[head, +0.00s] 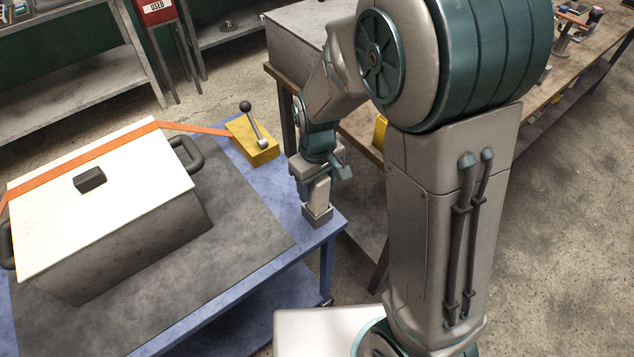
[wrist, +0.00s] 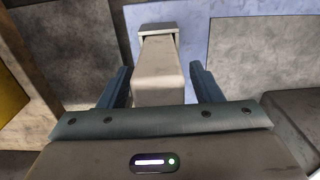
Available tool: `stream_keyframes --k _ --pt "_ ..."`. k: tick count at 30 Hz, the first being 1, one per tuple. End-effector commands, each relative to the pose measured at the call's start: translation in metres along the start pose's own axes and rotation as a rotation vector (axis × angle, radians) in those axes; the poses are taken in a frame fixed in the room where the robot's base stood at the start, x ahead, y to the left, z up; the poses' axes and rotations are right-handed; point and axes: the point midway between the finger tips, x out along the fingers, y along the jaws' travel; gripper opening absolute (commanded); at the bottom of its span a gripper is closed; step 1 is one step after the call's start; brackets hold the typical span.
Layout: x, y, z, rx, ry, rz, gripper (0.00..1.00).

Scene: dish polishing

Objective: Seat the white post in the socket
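The white post (head: 317,190) stands roughly upright at the corner of the blue table, its lower end at the small grey socket (head: 317,216). In the wrist view the post (wrist: 158,80) runs away from me to the socket rim (wrist: 157,28). Its lower end appears to be inside the socket; how deep it sits cannot be told. My gripper (head: 322,167) is over the post's upper end. In the wrist view the two blue fingers (wrist: 160,88) stand either side of the post with a narrow gap on each side, so they look open.
A white-lidded metal box (head: 100,205) with dark handles sits on a grey mat (head: 235,240), crossed by an orange strap (head: 195,128). A yellow block (head: 252,142) with a black-knobbed lever stands behind the post on the blue table (head: 285,195). A wooden bench (head: 365,135) is to the right.

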Motion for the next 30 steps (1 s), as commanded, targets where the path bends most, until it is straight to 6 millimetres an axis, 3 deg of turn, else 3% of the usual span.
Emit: stream_keyframes --k 8,14,24,30 --pt "-0.002 0.000 0.000 0.000 0.001 0.000 0.58" --pt "-0.018 0.000 0.000 0.000 0.001 0.000 0.58" --pt "-0.091 0.000 -0.002 -0.001 0.007 0.001 0.58" --pt "-0.122 0.000 -0.001 0.001 0.004 0.001 0.58"
